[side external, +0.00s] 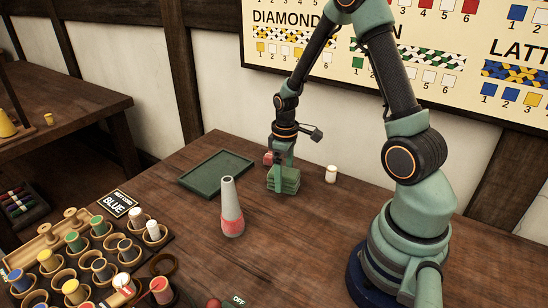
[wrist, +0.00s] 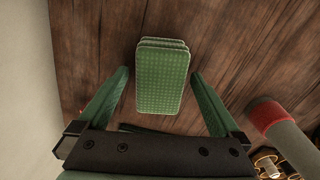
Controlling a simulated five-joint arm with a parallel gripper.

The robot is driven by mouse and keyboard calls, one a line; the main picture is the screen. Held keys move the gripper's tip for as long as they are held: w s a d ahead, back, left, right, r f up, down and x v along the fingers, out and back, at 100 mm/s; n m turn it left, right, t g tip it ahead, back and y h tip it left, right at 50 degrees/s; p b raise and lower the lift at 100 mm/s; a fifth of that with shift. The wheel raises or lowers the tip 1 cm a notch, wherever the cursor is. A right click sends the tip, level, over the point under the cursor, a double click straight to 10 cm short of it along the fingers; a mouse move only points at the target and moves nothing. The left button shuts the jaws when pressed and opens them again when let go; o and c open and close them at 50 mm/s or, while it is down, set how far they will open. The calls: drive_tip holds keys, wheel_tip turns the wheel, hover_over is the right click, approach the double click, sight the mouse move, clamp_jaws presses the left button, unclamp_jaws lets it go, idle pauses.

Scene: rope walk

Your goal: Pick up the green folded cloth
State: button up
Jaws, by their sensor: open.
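The green folded cloth (side external: 284,180) lies on the wooden table beneath my gripper in the side view. In the wrist view the cloth (wrist: 162,75) shows as a stack of textured green layers. My gripper (wrist: 160,85) is open, with one green finger to the left and one to the right of the cloth. Gaps show between both fingers and the cloth. In the side view my gripper (side external: 279,166) points down at the cloth, and its fingers partly overlap it, so the exact height is hard to tell.
A dark green tray (side external: 188,181) lies left of the cloth. A grey and red bottle-shaped object (side external: 231,210) stands in front, and a small white spool (side external: 331,174) stands to the right. A rack of coloured spools (side external: 84,262) fills the front left. Bare table lies at centre right.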

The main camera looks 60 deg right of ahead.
drive_tip(key=c, duration=1.4)
drive_tip(key=shift+r, duration=0.15)
